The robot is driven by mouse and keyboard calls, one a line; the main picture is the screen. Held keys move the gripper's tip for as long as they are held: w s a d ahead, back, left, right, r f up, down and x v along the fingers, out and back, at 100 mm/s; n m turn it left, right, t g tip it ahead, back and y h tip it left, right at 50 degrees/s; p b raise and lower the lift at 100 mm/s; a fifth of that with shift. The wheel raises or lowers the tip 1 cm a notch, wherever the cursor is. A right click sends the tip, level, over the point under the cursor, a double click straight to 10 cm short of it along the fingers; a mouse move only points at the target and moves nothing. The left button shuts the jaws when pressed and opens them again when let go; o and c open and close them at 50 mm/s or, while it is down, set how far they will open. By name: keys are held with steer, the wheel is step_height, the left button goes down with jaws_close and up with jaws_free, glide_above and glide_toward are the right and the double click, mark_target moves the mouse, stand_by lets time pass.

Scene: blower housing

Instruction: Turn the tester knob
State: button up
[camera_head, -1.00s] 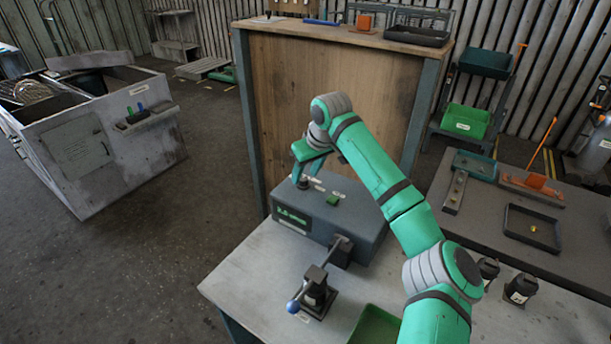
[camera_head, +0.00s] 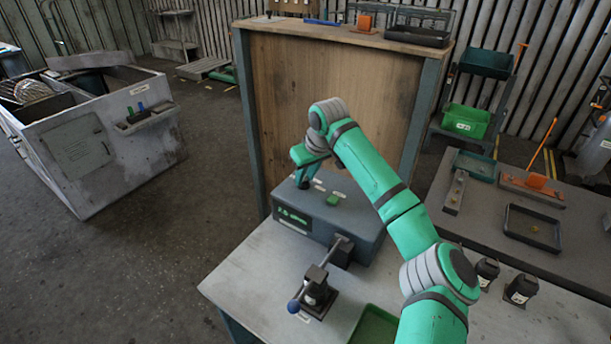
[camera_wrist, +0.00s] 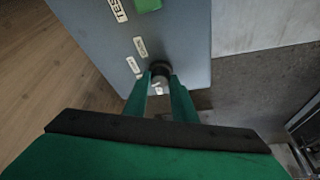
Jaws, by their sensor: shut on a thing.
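The tester (camera_head: 345,225) is a blue-grey box on the light grey table, with a green display on its front and a green button (camera_head: 333,200) on top. The tester knob (camera_wrist: 160,69) is a small dark round knob near the corner of the tester's top, beside white labels. My gripper (camera_wrist: 160,84) comes down over it, with one finger on either side, and is shut on the knob. In the head view my gripper (camera_head: 304,182) hides most of the knob at the tester's left end.
A green tray (camera_head: 375,328) lies at the table's front. Black bottles (camera_head: 520,289) stand at right. A tall wooden panel (camera_head: 325,110) rises behind the tester.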

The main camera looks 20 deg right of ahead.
steer(key=m, duration=0.1)
steer(key=m+h, duration=0.1)
steer(key=m, duration=0.2)
steer(key=shift+a, duration=0.25)
steer(key=shift+m+h, duration=1)
steer(key=shift+m, duration=1.2)
steer(key=o, duration=1)
steer(key=v, duration=1)
steer(key=shift+a+r, duration=0.2)
steer(key=shift+r, duration=0.2)
